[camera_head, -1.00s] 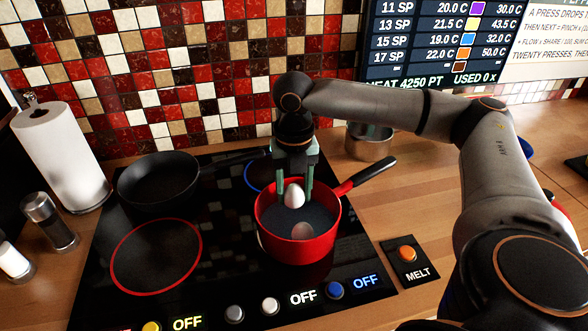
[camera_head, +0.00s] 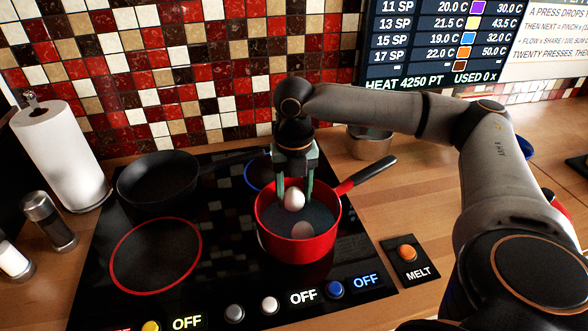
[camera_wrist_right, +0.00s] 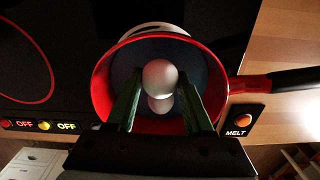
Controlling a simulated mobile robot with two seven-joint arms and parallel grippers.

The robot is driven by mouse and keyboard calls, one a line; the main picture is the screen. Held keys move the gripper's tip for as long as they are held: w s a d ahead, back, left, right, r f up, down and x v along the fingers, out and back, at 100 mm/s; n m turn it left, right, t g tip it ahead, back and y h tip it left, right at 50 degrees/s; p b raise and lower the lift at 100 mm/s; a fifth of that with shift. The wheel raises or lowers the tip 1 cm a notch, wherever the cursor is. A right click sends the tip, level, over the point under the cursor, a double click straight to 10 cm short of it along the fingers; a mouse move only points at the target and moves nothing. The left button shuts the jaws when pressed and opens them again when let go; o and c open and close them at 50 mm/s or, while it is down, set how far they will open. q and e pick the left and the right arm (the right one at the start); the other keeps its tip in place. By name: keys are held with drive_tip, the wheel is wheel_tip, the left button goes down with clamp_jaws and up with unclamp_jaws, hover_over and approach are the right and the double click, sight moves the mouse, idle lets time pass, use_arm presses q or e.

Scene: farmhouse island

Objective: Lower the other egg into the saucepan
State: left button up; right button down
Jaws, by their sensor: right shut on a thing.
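The red saucepan (camera_head: 298,248) stands on the black cooktop with dark liquid in it; its handle points to the back right. One egg (camera_head: 303,230) lies in the liquid near the front of the pan. My right gripper (camera_head: 294,203) reaches down into the pan mouth from above and is shut on the other white egg (camera_head: 294,200). In the right wrist view this held egg (camera_wrist_right: 160,76) sits between the green fingers and partly covers the egg in the pan (camera_wrist_right: 160,104). I cannot tell whether the held egg touches the liquid. My left gripper is not in view.
A black frying pan (camera_head: 158,182) sits at the back left of the cooktop. A metal pot (camera_head: 370,142) stands behind the saucepan handle. The MELT button (camera_head: 407,253) is to the right of the cooktop. A paper towel roll (camera_head: 62,158) stands at left.

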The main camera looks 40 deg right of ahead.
sight(294, 207)
drive_tip(key=shift+f+b, duration=0.4)
drive_tip(key=shift+f, duration=1.5)
idle(0.7)
drive_tip(key=shift+c, duration=1)
unclamp_jaws()
wheel_tip(294, 207, up, 12)
drive_tip(key=shift+p, duration=0.6)
drive_tip(key=shift+r, duration=0.25)
